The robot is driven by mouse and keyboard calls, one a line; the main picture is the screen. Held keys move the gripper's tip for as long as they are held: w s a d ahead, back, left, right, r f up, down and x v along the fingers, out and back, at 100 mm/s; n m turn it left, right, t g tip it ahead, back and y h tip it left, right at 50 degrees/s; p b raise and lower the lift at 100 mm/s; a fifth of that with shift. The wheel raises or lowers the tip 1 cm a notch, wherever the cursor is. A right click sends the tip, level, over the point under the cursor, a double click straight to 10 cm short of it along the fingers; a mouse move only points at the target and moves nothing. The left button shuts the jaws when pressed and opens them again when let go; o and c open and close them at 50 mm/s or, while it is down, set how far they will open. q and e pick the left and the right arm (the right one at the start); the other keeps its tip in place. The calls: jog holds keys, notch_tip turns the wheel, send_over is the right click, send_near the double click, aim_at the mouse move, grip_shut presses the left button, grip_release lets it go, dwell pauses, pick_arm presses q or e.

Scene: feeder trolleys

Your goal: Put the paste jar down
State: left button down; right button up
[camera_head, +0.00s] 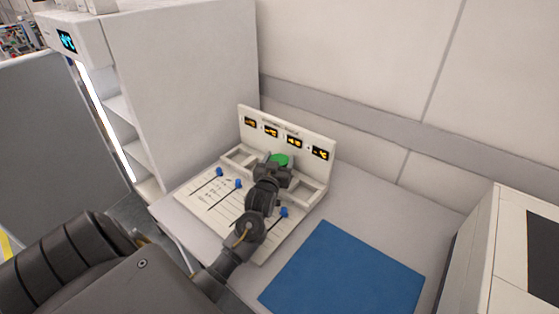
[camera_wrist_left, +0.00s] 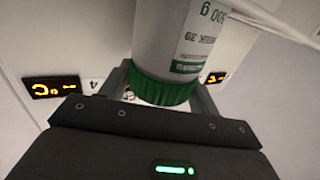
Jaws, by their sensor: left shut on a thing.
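The paste jar is white with a green lid (camera_head: 279,159). In the left wrist view the jar (camera_wrist_left: 165,45) shows its printed label, with the green lid towards my gripper. My left gripper (camera_head: 273,171) is shut on the jar, with one finger on each side near the lid. It is over the back part of a white panel stand (camera_head: 243,112) with several lit displays. The gripper and arm hide most of the jar in the head view, and I cannot tell whether its far end touches the stand. My right gripper is not in view.
The stand's sloped front has several blue-tipped levers (camera_head: 219,172). A blue mat (camera_head: 345,270) lies clear on the grey table (camera_head: 375,205). A tall white cabinet (camera_head: 185,90) stands on the left, and a white box-shaped unit (camera_head: 505,250) on the right. A wall is behind.

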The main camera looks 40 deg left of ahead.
pick_arm(q)
jog(key=shift+c, duration=1.8)
grip_release()
jog(key=shift+s+r, duration=0.1)
jog(key=v, duration=1.2)
jog(key=shift+b, duration=0.4)
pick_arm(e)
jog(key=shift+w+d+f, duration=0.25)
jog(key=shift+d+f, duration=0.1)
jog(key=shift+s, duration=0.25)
pick_arm(q)
jog(key=shift+r, duration=0.1)
